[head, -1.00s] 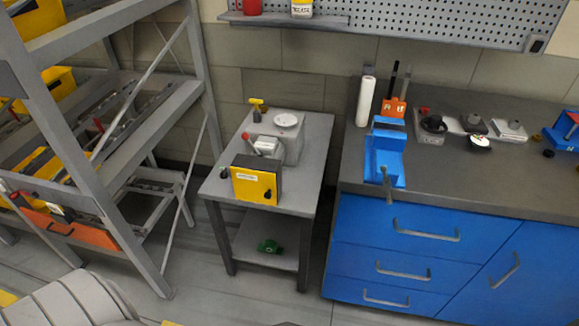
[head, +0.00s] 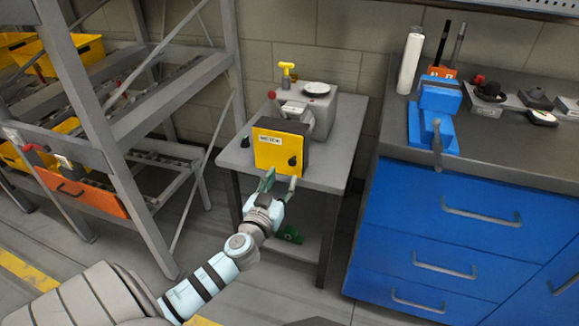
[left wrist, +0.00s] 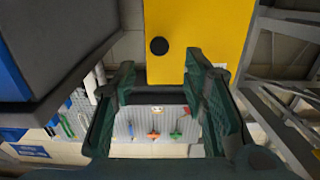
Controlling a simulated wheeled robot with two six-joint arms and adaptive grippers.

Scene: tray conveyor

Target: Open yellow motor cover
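The yellow motor cover (head: 280,149) is closed on the front of a dark box on the small grey table. It has a white label near its top and a black knob (head: 293,161) at its lower right. My left gripper (head: 281,184) is open, just below and in front of the cover, and appears empty. My right gripper is not in view.
The small grey table (head: 335,150) also bears a grey motor housing (head: 322,105) and a yellow-handled part (head: 287,70). A metal rack (head: 190,100) stands left. A blue workbench (head: 450,215) with a blue vise (head: 435,115) stands right. A green object (head: 290,235) lies on the lower shelf.

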